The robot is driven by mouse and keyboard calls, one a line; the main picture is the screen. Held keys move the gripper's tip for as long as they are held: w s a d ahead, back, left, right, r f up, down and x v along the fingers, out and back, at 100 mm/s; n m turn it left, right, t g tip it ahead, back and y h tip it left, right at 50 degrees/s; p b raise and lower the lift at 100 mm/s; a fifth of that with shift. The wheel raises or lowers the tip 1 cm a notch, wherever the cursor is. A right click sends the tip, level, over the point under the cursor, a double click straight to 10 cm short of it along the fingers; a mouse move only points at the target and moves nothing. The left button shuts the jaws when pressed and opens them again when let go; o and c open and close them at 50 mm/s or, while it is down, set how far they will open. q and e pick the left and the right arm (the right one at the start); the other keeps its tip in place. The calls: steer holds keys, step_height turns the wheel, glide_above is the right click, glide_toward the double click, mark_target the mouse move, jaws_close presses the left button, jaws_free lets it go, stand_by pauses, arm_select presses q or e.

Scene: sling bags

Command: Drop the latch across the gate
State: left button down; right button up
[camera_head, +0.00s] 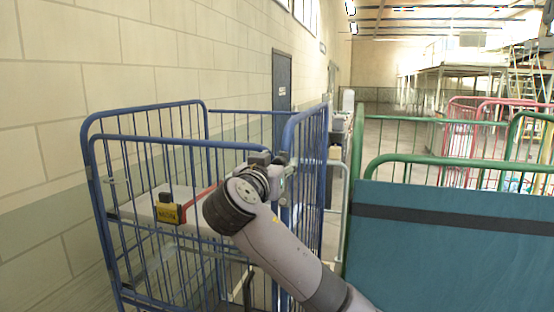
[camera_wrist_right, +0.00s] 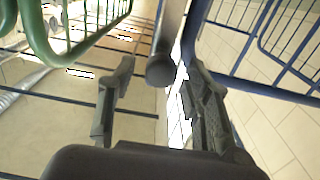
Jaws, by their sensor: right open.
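A blue barred cage trolley (camera_head: 150,142) stands by the wall. Its tall blue side panel (camera_head: 318,160) stands to the right of my right gripper. A red bar (camera_head: 202,193) with a yellow-and-black block (camera_head: 170,212) at its left end lies across the trolley's front; my arm hides its right end. I cannot tell for sure that it is the latch. My right gripper (camera_head: 272,160) is at the trolley's front right upper corner. In the wrist view its jaws (camera_wrist_right: 160,75) are open, with a grey round-ended bar (camera_wrist_right: 160,68) between or just beyond them. My left gripper is out of view.
A pale shelf or box (camera_head: 200,208) sits inside the trolley. A green-railed cart with a teal panel (camera_head: 460,250) stands close on the right. Red-railed carts (camera_head: 490,110) are behind it. The block wall (camera_head: 130,60) bounds the left.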

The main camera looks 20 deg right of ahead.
jaws_close()
stand_by(0.6)
